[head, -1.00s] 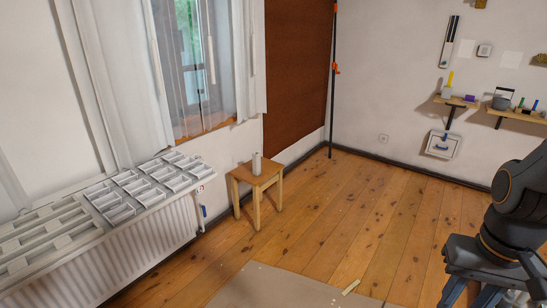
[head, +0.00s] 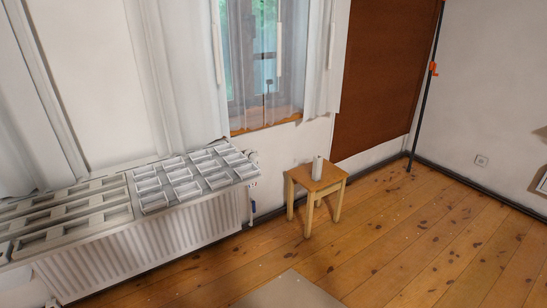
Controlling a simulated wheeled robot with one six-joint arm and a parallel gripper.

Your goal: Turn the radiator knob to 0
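The white ribbed radiator (head: 150,243) stands along the wall under the window at the left. A small pale knob-like fitting (head: 252,157) shows at its upper right end, by the wall. A pipe or valve part with a bluish piece (head: 252,206) is lower on that same end. The fitting is too small to read any number or setting. My gripper is not in this view.
White slotted trays (head: 195,178) cover the radiator's top. A wooden stool (head: 318,187) with a pale cylinder (head: 317,169) on it stands right of the radiator. A cardboard sheet (head: 290,292) lies on the floor. The wooden floor (head: 440,235) at right is clear.

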